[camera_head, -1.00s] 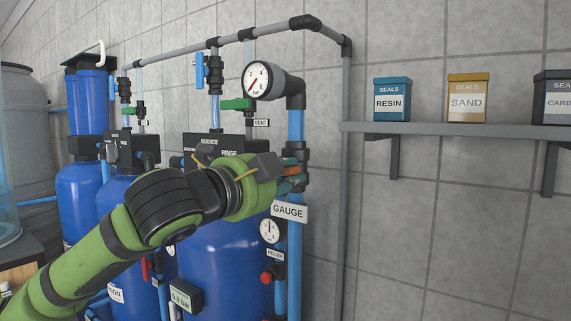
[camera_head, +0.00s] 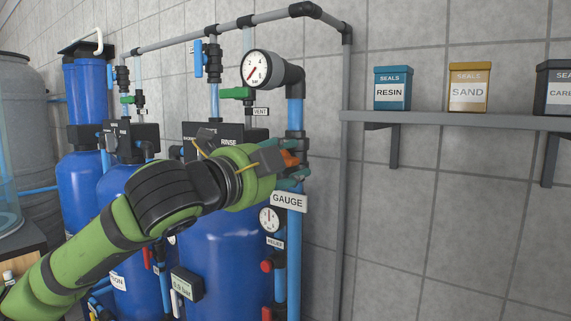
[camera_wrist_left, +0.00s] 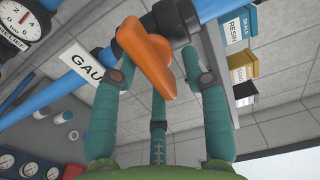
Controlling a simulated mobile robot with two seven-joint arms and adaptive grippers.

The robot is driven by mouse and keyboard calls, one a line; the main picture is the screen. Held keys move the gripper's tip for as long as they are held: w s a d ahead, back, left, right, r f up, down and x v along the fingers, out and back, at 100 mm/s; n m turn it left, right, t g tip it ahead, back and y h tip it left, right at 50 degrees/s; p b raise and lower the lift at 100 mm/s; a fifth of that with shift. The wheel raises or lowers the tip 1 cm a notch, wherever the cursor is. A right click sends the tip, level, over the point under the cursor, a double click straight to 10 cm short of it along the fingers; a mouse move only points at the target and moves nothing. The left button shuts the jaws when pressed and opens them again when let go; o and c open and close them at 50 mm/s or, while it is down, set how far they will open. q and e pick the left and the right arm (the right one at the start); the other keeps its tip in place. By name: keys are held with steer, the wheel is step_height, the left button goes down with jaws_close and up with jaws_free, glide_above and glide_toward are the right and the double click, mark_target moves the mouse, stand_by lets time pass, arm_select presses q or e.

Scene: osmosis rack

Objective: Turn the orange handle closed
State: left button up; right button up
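The orange handle (camera_head: 289,159) is on the vertical blue pipe above the GAUGE label, partly hidden by my left gripper in the head view. In the left wrist view the orange handle (camera_wrist_left: 145,55) shows large, beside a black valve body on the blue pipe. My left gripper (camera_wrist_left: 160,75) has its teal fingers spread around the handle, one on each side and a third below the handle in the picture. The fingers look not closed on it; whether any touches it I cannot tell. My left gripper (camera_head: 288,170) also shows in the head view. My right gripper is not in view.
A GAUGE label (camera_head: 289,201) and small dial (camera_head: 270,219) sit just below the handle. A large pressure gauge (camera_head: 257,70) and green handle (camera_head: 237,93) are above. Blue tanks (camera_head: 225,260) stand behind my arm. A shelf (camera_head: 450,122) with tins is at right.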

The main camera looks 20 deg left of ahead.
arm_select(q)
steer(key=v, duration=1.2)
